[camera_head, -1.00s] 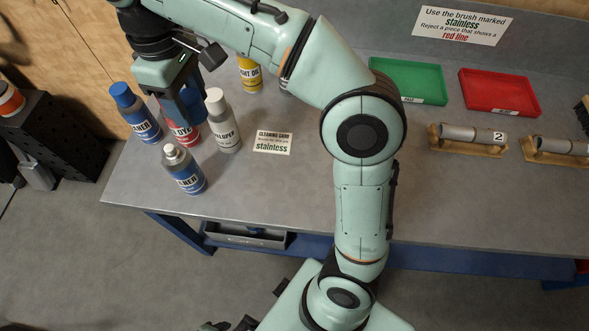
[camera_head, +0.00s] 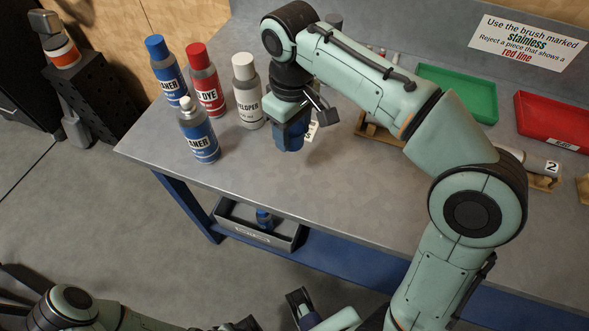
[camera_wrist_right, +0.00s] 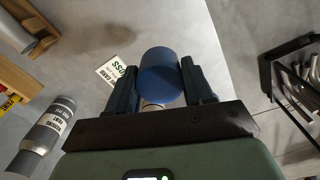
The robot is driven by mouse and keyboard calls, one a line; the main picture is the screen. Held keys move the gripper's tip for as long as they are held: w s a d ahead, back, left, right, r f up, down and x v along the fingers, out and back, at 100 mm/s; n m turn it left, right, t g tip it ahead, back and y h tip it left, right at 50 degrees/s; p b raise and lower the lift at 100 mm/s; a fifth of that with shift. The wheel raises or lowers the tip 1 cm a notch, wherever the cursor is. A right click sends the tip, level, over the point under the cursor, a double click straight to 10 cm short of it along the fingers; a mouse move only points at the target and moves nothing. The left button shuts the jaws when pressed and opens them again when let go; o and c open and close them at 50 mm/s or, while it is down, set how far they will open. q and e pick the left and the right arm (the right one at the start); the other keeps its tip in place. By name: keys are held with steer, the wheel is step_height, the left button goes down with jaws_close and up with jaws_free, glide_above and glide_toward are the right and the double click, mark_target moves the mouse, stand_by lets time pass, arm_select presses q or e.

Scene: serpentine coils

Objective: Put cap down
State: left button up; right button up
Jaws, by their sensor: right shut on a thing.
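My right gripper (camera_head: 291,132) is shut on a blue cap (camera_wrist_right: 160,74), which sits between its two fingers in the right wrist view. It is over the bench top, right of the spray cans. I cannot tell whether the cap touches the bench. The uncapped cleaner can (camera_head: 199,140), blue-labelled with a bare pale nozzle, stands upright at the front of the can group. Parts of my left arm show at the bottom of the head view; whether its gripper is open or shut is unclear.
A blue-capped can (camera_head: 168,70), a red-capped dye can (camera_head: 205,85) and a white developer can (camera_head: 246,95) stand behind. A printed card (camera_wrist_right: 115,70) lies beside the cap. Green (camera_head: 456,92) and red (camera_head: 550,122) trays are at right. The front bench top is clear.

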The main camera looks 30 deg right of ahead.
mark_target(293, 174)
step_height(293, 174, down, 12)
steer(key=b, duration=0.2)
steer(key=shift+f+b, duration=0.15)
steer(key=shift+b, duration=0.2)
steer(key=shift+f, duration=0.2)
steer(key=o, duration=1)
steer(key=shift+r, duration=0.1)
step_height(293, 174, up, 12)
steer(key=p, duration=0.3)
steer(key=shift+r, duration=0.15)
